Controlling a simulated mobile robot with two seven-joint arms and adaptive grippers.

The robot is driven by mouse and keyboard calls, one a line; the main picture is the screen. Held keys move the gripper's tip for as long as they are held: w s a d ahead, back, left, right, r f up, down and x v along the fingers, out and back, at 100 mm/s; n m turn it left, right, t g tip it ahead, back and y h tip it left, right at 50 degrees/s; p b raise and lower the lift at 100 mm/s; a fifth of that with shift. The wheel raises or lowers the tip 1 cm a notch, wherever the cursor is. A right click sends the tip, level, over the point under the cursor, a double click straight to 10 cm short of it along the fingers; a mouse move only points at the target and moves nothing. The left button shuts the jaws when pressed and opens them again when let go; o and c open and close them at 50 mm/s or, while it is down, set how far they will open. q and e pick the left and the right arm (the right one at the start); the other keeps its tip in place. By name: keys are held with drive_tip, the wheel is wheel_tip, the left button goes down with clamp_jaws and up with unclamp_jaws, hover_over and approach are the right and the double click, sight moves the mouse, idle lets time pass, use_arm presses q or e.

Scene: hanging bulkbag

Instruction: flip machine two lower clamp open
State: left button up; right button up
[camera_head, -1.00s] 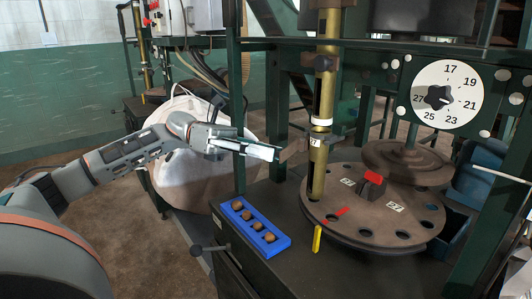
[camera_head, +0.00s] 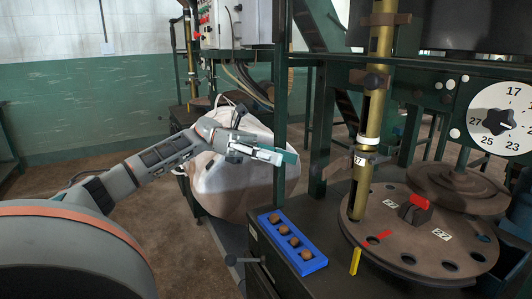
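My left gripper (camera_head: 268,155) is stretched forward near the middle of the view, in front of the white bulk bag (camera_head: 240,188) and overlapping a green frame post (camera_head: 281,95). Its pale fingers are seen from the side, and I cannot tell whether they are apart. No object shows clearly in it. My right gripper is not in view. I cannot pick out the lower clamp of machine two with certainty. A brass tube (camera_head: 372,125) with brown collars stands upright over a round plate with holes (camera_head: 405,242) at the right.
A blue tray (camera_head: 312,262) with several brown lumps lies on the dark machine table (camera_head: 345,280). A numbered dial (camera_head: 500,119) and a red-topped block (camera_head: 417,206) are at the right. Grey control boxes (camera_head: 246,22) hang behind. The brown floor at left is open.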

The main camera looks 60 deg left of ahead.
use_arm(q)
drive_tip(key=shift+v, duration=2.3)
